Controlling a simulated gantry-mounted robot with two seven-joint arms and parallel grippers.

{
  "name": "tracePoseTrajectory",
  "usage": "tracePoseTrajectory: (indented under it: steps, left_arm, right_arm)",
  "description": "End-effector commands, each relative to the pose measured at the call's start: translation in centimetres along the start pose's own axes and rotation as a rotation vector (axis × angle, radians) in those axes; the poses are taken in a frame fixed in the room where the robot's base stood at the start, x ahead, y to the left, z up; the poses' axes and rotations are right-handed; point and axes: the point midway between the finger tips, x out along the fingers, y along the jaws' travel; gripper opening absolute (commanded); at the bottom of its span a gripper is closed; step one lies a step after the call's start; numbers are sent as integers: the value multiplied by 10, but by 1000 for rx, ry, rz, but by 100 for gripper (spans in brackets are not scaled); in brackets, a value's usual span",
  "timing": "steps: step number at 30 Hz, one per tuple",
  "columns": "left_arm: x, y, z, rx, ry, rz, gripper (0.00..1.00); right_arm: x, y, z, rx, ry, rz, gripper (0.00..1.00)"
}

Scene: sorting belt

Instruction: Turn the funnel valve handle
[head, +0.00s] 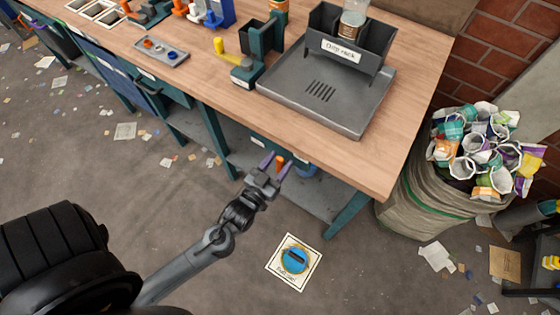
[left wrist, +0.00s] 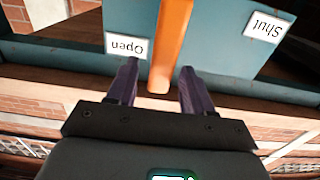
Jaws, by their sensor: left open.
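The orange valve handle (left wrist: 170,40) is a straight bar in front of a teal panel (left wrist: 215,45) in the left wrist view. An "Open" label (left wrist: 127,45) is left of the bar and a "Shut" label (left wrist: 268,27) is at the right; both read upside down. My left gripper (left wrist: 159,68) is open, with its purple fingers on either side of the handle's end. Whether they touch it I cannot tell. In the head view my left gripper (head: 274,165) is at the bench's front edge, beside the small orange handle (head: 280,161). The funnel itself is not clearly seen.
The wooden bench (head: 200,75) holds a grey drip rack (head: 375,110), a yellow-handled teal device (head: 246,73) and a small tray (head: 161,52). A full waste sack (head: 415,200) stands at the right.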

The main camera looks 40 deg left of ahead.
Motion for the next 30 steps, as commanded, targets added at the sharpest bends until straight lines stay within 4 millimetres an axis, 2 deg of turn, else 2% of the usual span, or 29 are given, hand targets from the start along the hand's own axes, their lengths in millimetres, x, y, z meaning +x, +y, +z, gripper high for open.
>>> tracePoseTrajectory:
  steps: [4, 14, 24, 30]
  left_arm:
    - [9, 0, 0, 0, 1, 0, 51]
    - [11, 0, 0, 0, -1, 0, 51]
    - [11, 0, 0, 0, -1, 0, 0]
    - [11, 0, 0, 0, -1, 0, 0]
  right_arm:
    - [3, -1, 1, 3, 0, -2, 51]
    - [2, -2, 0, 8, 1, -6, 51]
    - [2, -2, 0, 8, 1, -6, 51]
    - [2, -1, 1, 4, 1, -3, 51]
